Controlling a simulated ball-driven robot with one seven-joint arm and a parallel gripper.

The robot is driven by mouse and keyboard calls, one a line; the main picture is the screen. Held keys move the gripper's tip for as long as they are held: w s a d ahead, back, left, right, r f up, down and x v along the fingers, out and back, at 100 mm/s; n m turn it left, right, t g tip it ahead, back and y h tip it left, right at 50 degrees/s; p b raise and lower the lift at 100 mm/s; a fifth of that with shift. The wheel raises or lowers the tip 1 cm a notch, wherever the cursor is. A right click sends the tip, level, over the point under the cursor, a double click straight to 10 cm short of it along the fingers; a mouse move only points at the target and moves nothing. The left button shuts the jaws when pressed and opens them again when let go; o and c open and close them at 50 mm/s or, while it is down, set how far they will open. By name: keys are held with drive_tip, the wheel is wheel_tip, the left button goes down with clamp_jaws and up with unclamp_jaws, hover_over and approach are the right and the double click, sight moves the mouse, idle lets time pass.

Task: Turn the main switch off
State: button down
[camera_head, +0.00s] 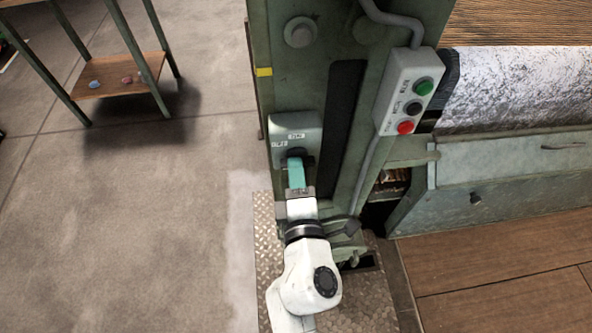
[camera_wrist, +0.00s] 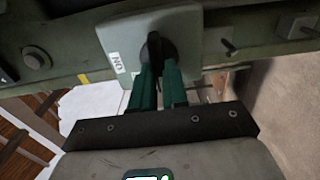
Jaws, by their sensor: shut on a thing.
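The main switch (camera_head: 297,124) is a grey box on the green machine post, with a small ON label above its dark knob and another label to the left. In the wrist view the switch plate (camera_wrist: 125,38) shows the ON label at its left edge. Its black knob (camera_wrist: 154,44) stands upright in that picture. My gripper (camera_head: 296,163) has teal fingers and reaches the switch from below in the head view. In the wrist view my gripper (camera_wrist: 158,70) is shut on the knob, a finger on each side. The fingers hide part of the knob.
A control box (camera_head: 410,90) with green, black and red buttons hangs to the right on the post. A conduit runs down from it. A wooden shelf stand (camera_head: 118,75) stands at the upper left. The floor (camera_head: 130,220) left of the machine is clear.

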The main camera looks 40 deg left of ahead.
drive_tip(key=shift+s+f, duration=0.1)
drive_tip(key=c, duration=1.1)
unclamp_jaws()
drive_tip(key=shift+c, duration=0.2)
drive_tip(key=shift+d, duration=0.1)
drive_tip(key=p+v, duration=0.1)
drive_tip(key=v, duration=0.9)
drive_tip(key=shift+s+d, duration=0.15)
drive_tip(key=shift+d, duration=0.05)
